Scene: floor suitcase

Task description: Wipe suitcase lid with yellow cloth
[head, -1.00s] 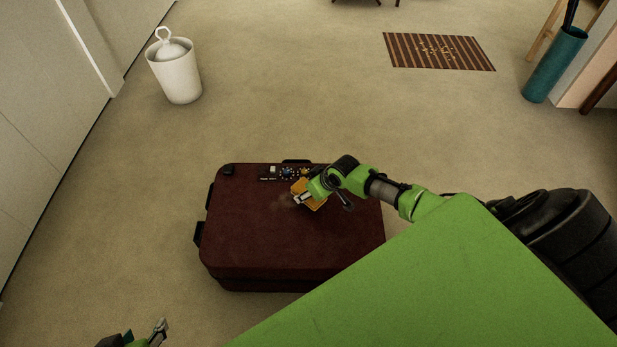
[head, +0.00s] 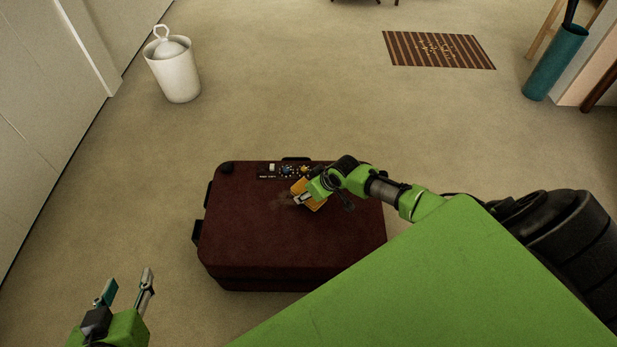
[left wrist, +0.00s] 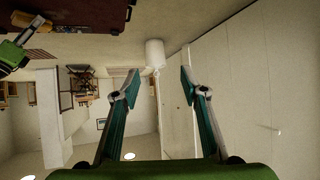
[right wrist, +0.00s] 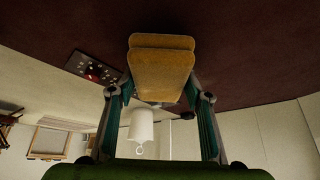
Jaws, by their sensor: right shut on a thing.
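The dark red suitcase (head: 285,245) lies flat on the carpet in the head view. My right gripper (head: 312,196) is shut on the folded yellow cloth (head: 303,190), over the far middle of the lid. In the right wrist view the cloth (right wrist: 162,70) sits between the fingers, close to the lid; contact is hard to tell. My left gripper (head: 126,292) is open and empty at the lower left, apart from the suitcase. Its spread fingers show in the left wrist view (left wrist: 158,85).
A white lidded bin (head: 176,72) stands at the back left by a pale wall. A striped mat (head: 438,50) lies at the back right, near a teal umbrella stand (head: 555,62). The carpet between them and the suitcase is clear.

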